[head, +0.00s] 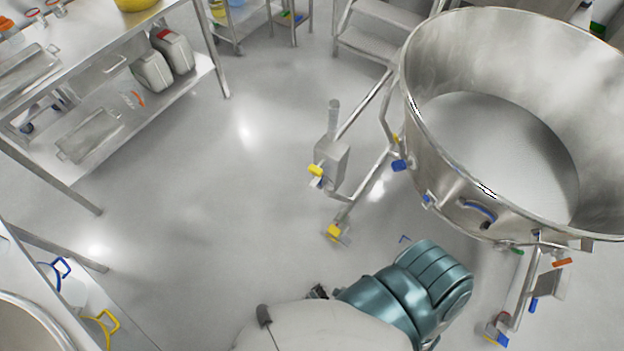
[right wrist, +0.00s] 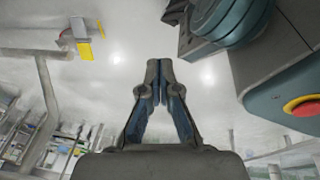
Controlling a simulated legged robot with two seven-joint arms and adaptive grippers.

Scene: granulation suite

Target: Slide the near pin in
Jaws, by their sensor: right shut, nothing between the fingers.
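A large steel bowl (head: 450,150) stands on a wheeled tubular frame (head: 366,185) at the right of the head view. Small coloured fittings sit at its near side: a blue one (head: 399,165), a green one (head: 517,251) and an orange one (head: 562,262). I cannot tell which part is the near pin. In the right wrist view my right gripper (right wrist: 160,78) has its fingertips together, with nothing between them. It points over bare floor, apart from a yellow fitting (right wrist: 85,50) at upper left. In the head view it is not clearly visible. My left gripper is not in view.
A steel table (head: 115,45) with a lower shelf holding white canisters (head: 153,72) stands at upper left. Steel steps (head: 385,22) stand behind the bowl. Yellow-tabbed casters (head: 333,232) reach out low from the frame. The floor between table and bowl is clear.

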